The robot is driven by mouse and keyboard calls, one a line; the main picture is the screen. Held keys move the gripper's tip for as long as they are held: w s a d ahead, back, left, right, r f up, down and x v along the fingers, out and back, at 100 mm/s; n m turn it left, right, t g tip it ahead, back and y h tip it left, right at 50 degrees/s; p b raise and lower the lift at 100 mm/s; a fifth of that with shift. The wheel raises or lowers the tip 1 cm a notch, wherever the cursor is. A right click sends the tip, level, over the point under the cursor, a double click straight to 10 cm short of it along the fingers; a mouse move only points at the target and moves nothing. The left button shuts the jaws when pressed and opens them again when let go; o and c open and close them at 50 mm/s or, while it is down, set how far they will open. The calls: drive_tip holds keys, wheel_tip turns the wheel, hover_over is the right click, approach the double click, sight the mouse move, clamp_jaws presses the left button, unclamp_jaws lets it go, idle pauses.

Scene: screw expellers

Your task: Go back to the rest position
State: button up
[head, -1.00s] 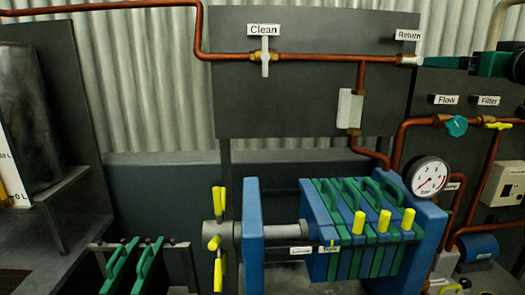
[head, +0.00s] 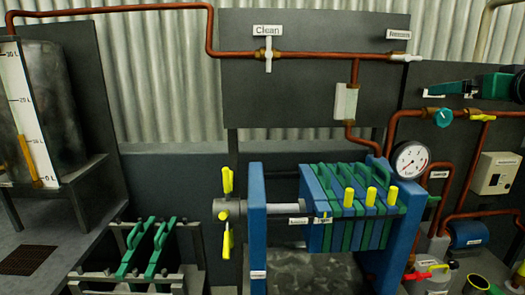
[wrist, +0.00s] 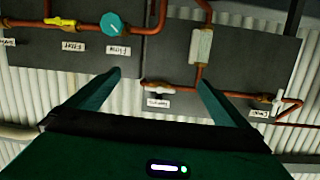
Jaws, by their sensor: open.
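My gripper (head: 432,92) is at the upper right of the head view, in front of the dark right-hand panel. In the wrist view its two green fingers (wrist: 160,78) stand wide apart with nothing between them. The wrist picture is upside down and faces the pipe panels. A teal valve knob (wrist: 112,24) shows beyond one finger there. In the head view my gripper covers part of the panel above the teal knob (head: 443,117). How near the fingers are to the pipes is hard to tell.
A blue and green filter press (head: 258,222) with yellow handles stands at centre. A rack with green plates (head: 130,250) is lower left, and a tank (head: 60,90) is far left. Copper pipes (head: 330,55), a gauge (head: 410,160) and a yellow valve (head: 482,117) lie along the back.

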drive_tip(key=s+a+f+m+g, duration=0.15)
drive_tip(key=s+f+g, duration=0.35)
drive_tip(key=f, duration=0.6)
drive_tip(key=s+a+f+m+g, duration=0.1)
drive_tip(key=s+a+f+g, duration=0.1)
drive_tip(key=s+f, duration=0.6)
drive_tip(key=s+a+f+m+g, duration=0.1)
drive_tip(key=s+f+g, duration=0.3)
drive_tip(key=s+f, duration=0.4)
drive_tip(key=s+a+f+m+g, duration=0.2)
drive_tip(key=s+a+f+g, duration=0.2)
drive_tip(key=s+f, duration=0.4)
drive_tip(key=s, duration=0.4)
drive_tip(key=shift+g, duration=0.4)
drive_tip(key=shift+w+f, duration=0.3)
drive_tip(key=shift+w, duration=0.3)
